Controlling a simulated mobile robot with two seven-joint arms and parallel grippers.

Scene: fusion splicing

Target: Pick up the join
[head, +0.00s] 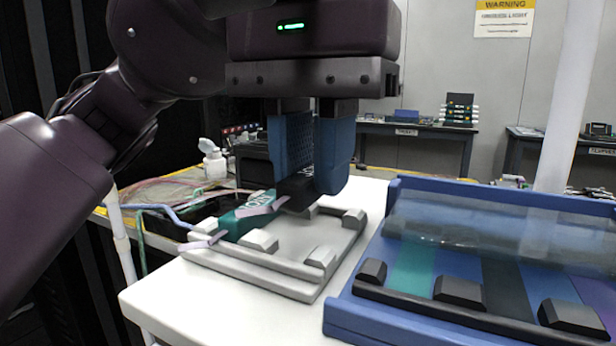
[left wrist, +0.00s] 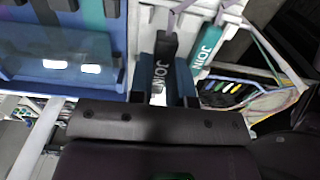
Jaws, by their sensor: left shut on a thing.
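A dark join (head: 296,192) is between the blue fingers of my left gripper (head: 311,188), which is shut on it. It is just above or on the far part of the pale tray (head: 240,272); I cannot tell whether it touches the tray. In the left wrist view the dark join (left wrist: 163,72) shows its white lettering between the fingers. A teal join (head: 240,222) lies to its left in the pale tray, with a pale purple strap by it. The teal join also shows in the left wrist view (left wrist: 207,45). My right gripper is out of view.
A blue tray (head: 345,318) with a clear cover (head: 490,235), coloured slots and black blocks stands close on the right. Cables (head: 170,190) and a white bottle (head: 212,160) are behind at the left. The white table (head: 155,300) is bare at the front left.

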